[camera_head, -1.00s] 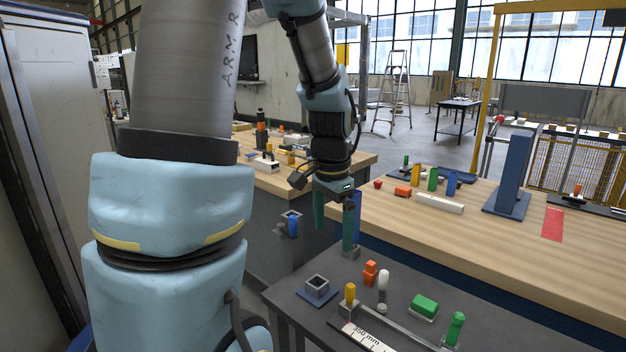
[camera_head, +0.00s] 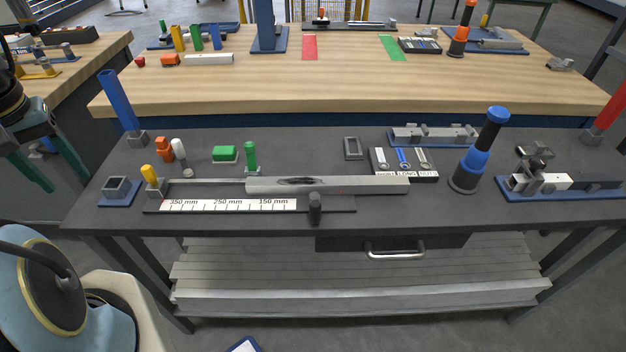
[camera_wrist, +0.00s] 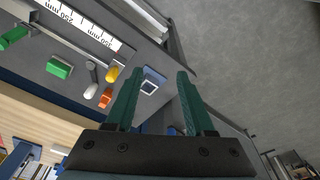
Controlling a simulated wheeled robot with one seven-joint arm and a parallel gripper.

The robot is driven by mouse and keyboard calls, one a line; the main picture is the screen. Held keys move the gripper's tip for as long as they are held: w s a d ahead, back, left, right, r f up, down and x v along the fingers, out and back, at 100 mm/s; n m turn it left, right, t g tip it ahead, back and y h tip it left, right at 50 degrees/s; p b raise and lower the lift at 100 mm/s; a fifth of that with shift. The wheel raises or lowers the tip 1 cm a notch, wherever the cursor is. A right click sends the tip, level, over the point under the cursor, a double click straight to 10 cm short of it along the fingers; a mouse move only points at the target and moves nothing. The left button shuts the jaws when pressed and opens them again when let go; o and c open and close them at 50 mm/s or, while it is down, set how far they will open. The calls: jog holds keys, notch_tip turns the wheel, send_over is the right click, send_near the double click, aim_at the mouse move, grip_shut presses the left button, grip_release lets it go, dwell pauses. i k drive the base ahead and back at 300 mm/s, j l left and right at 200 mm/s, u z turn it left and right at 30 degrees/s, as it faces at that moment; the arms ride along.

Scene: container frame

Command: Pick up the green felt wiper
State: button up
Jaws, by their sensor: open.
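The green felt wiper (camera_head: 225,153), a small green block on a pale base, lies on the dark workbench (camera_head: 330,150), left of a green-handled upright piece (camera_head: 250,157). In the wrist view the wiper (camera_wrist: 60,67) is at the left, well away from the fingers. My gripper (camera_head: 64,178) is at the left edge of the head view, off the bench's left end. Its two green fingers (camera_wrist: 158,72) are spread with nothing between them.
A white-handled piece (camera_head: 179,152), an orange piece (camera_head: 164,150) and a yellow-handled piece (camera_head: 149,175) stand left of the wiper. A ruler fixture (camera_head: 230,205) lies in front. A blue post (camera_head: 118,100) rises at the back left.

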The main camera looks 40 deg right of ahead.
aim_at(222, 155)
jog(key=z, duration=1.45)
jog(key=i+l, duration=0.1)
jog(key=l, duration=0.15)
jog(key=i+l+u, duration=0.1)
jog(key=l+u, duration=0.65)
jog(key=u, duration=1.45)
